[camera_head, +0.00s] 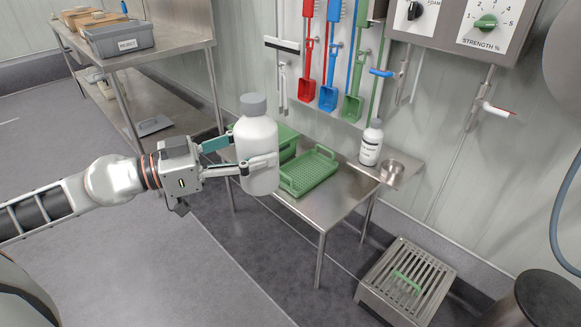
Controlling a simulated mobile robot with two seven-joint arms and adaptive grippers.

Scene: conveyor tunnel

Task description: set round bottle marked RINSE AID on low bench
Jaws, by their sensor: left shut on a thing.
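My left gripper (241,159) is shut on a round white bottle (256,130) with a grey cap, held upright in the air. No marking shows on the side of this bottle that faces me, so I cannot read RINSE AID on it. A low steel bench (325,212) stands behind and to the right of the held bottle, against the wall. The bottle hides part of the bench's left end. My right gripper is not in view.
The bench's front right part is bare. A slatted metal stand (405,283) is on the floor at right. A grey REJECT bin (118,40) sits on a table at left.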

